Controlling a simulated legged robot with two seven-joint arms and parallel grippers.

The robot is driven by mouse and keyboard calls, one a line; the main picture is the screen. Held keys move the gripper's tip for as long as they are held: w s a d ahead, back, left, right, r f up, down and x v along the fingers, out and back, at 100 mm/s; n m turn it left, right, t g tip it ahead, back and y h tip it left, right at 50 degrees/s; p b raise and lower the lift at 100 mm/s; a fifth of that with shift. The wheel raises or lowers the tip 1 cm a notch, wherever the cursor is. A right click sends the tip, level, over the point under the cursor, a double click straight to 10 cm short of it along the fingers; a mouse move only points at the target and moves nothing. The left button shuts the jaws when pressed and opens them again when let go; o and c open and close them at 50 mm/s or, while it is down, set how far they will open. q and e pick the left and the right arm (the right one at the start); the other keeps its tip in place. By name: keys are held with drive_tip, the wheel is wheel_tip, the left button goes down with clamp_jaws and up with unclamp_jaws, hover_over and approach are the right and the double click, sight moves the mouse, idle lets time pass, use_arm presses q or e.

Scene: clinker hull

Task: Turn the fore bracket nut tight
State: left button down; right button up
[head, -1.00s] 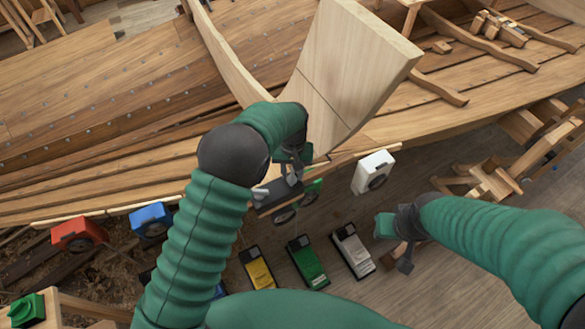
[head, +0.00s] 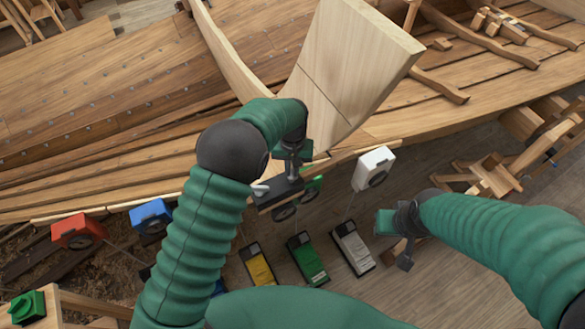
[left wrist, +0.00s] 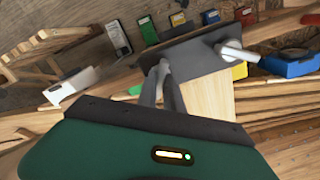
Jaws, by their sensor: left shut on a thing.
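A dark grey bracket plate (head: 280,192) sits at the hull's edge below the pale upright post in the head view. A light grey peg or lever stands at its left end. The plate (left wrist: 195,62) also shows in the left wrist view, with the pale lever on its right. My left gripper (head: 292,170) is above the plate, its fingers shut at its surface. In the left wrist view the fingers (left wrist: 165,75) reach the plate's left part. The nut is hidden between or behind them. My right gripper (head: 404,250) hangs apart at the right; its jaw opening is unclear.
A white box (head: 374,168) hangs at the hull edge right of the bracket; red (head: 77,232) and blue (head: 150,215) ones are at left. Yellow (head: 257,265), green (head: 307,260) and grey-white (head: 353,248) cases lie below. A wooden trestle (head: 490,180) stands at right.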

sight(293, 170)
use_arm(q)
drive_tip(key=m+b, duration=0.2)
drive_tip(key=m, duration=0.2)
drive_tip(key=shift+f, duration=0.1)
drive_tip(key=shift+m+b, duration=0.85)
drive_tip(key=shift+m, duration=1.35)
drive_tip(key=shift+w+r, duration=0.1)
drive_tip(key=shift+r, duration=0.1)
drive_tip(key=c, duration=1.5)
unclamp_jaws()
drive_tip(key=shift+f, duration=0.1)
drive_tip(key=shift+r+b, duration=0.35)
drive_tip(key=shift+r, duration=0.1)
wheel_tip(293, 170, up, 6)
drive_tip(key=shift+d+r+b, duration=0.1)
drive_tip(key=shift+r+b, duration=0.05)
drive_tip(key=shift+b, duration=1.1)
wheel_tip(293, 170, up, 10)
drive_tip(key=shift+f+b, duration=0.2)
drive_tip(key=shift+b, duration=0.4)
